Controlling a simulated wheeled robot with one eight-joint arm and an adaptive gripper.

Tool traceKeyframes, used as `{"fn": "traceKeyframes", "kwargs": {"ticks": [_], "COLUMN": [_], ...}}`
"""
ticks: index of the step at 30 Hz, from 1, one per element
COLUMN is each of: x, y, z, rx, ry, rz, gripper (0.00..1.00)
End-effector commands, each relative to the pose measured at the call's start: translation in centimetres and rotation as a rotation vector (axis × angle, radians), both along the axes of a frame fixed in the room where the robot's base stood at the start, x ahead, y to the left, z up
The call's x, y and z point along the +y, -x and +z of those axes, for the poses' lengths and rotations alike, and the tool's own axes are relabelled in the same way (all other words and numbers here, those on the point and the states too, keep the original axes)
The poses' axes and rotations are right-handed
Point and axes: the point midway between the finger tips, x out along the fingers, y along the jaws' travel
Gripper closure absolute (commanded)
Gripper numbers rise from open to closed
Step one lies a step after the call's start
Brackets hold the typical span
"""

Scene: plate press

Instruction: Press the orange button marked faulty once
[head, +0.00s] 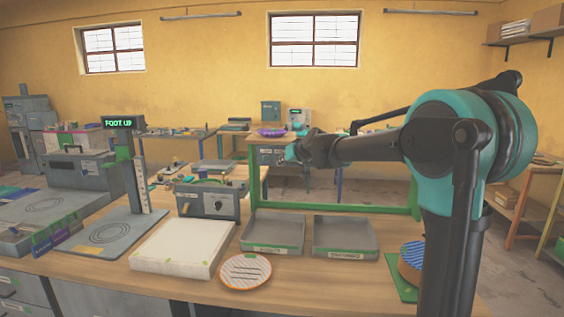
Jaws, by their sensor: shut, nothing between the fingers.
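I cannot make out an orange button or the word faulty on any part of this view. A grey box (222,205) with a round dial-like top stands on the bench, with small coloured labels on its front too small to read. A dark post carries a display (117,123) reading "FOOT UP" in green, above a grey base plate (88,252) with circle marks. My gripper (289,154) is shut and empty, held in the air above the back of the bench, pointing left. It is well apart from the grey box. Part of it is small and dark.
A white slab (172,248) lies at the bench front beside a striped, orange-rimmed plate (246,271). Two labelled grey trays (277,246) (316,237) are to the right. Blue-striped plates (411,255) sit on a green mat (398,283), partly behind my arm. A green frame (255,190) stands behind.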

Motion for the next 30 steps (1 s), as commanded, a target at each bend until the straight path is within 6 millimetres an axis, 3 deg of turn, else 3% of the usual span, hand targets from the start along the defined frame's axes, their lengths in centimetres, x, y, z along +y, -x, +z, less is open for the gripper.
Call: {"fn": "traceKeyframes", "kwargs": {"ticks": [30], "x": [-0.03], "y": [-0.86], "z": [0.03], "rx": [0.000], "ry": [0.000], "rz": [0.000], "gripper": [1.00]}}
